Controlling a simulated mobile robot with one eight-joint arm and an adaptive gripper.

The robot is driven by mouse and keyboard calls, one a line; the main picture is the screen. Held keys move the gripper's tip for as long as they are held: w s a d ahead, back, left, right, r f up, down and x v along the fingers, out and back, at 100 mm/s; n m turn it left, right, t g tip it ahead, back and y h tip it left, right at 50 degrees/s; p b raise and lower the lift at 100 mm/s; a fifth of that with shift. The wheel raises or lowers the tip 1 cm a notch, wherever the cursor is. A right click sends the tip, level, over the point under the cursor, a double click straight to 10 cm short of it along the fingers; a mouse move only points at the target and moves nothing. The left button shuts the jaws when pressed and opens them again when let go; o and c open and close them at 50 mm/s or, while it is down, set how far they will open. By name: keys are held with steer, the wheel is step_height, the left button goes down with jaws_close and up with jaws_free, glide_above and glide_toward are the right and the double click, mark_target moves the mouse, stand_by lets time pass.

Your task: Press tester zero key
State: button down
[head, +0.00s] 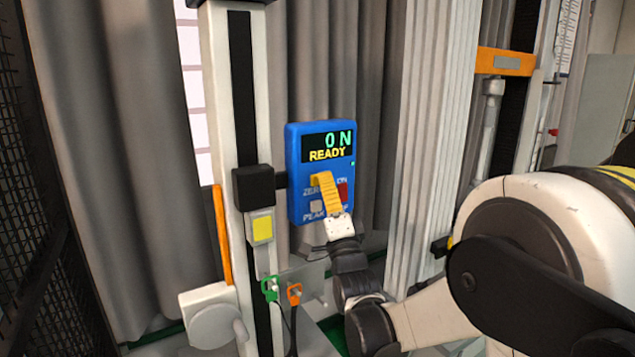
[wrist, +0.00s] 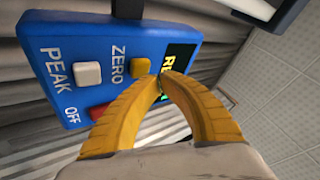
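The blue tester (head: 296,160) hangs on the column, its display (head: 328,147) reading "0 N" and "READY". In the wrist view the blue tester (wrist: 85,35) shows a yellow zero key (wrist: 140,66) beside the "ZERO" label. My gripper (head: 320,178) is in front of the key panel, and its yellow fingers hide or blend with the zero key in the head view. In the wrist view the fingertips of my gripper (wrist: 161,84) meet, with nothing between them, just beside the zero key. I cannot tell whether they touch the panel.
A pale peak key (wrist: 88,74) and a red off key (wrist: 98,112) sit close to the zero key. The column (head: 218,90) stands left of the tester, with a yellow-faced block (head: 262,228) and green and orange clamps (head: 270,289) below. A grey curtain (head: 385,80) hangs behind.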

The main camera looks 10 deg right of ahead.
steer(key=shift+s, duration=0.1)
steer(key=s, duration=0.1)
steer(key=s+d, duration=0.1)
steer(key=s, duration=0.2)
steer(key=shift+s+d, duration=0.3)
steer(key=s+f+n+g, duration=0.7)
steer(key=s+f+g, duration=0.2)
steer(key=s, duration=0.5)
steer(key=s+f+n+g, duration=0.7)
steer(key=s+f+g, duration=0.1)
steer(key=s+f, duration=0.6)
steer(key=shift+a+f+n+g+b, duration=0.3)
steer(key=shift+a+g+b, duration=0.05)
steer(key=shift+a+g, duration=0.05)
